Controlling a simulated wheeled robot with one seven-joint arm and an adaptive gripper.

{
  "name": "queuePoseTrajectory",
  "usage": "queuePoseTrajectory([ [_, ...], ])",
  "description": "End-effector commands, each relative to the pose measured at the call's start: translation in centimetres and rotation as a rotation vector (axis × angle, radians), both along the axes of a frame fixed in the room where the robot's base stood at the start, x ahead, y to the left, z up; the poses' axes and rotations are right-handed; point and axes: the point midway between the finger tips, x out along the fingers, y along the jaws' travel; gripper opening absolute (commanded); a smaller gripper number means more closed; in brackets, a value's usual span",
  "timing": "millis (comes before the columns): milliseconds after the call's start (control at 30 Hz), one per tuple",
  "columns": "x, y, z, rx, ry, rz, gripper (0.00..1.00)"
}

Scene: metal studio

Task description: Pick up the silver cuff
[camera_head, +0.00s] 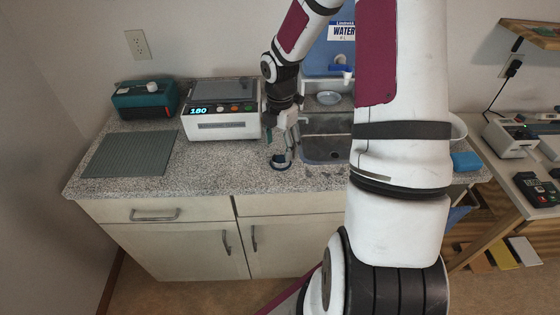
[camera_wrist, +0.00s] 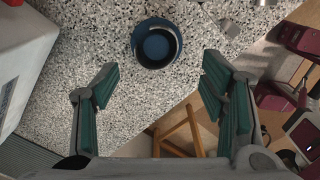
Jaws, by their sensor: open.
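My gripper (camera_head: 285,150) is open and points down over the granite counter, with its two green-padded fingers (camera_wrist: 160,80) spread wide and nothing between them.
A white device (camera_head: 222,122) reading 180 stands left of my gripper. The sink (camera_head: 326,149) is close on the right. A green ribbed mat (camera_head: 130,154) and a teal device (camera_head: 146,100) are farther left. The counter's front edge is near.

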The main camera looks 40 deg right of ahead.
Motion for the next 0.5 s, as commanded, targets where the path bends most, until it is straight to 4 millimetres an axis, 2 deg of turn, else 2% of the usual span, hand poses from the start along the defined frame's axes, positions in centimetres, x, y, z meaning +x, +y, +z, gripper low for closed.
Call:
queuePoseTrajectory([
  [300,0.6,-0.4,-3.8,0.002,0.003,0.001,0.66],
  [500,0.6,-0.4,-5.2,0.000,0.001,0.000,0.66],
])
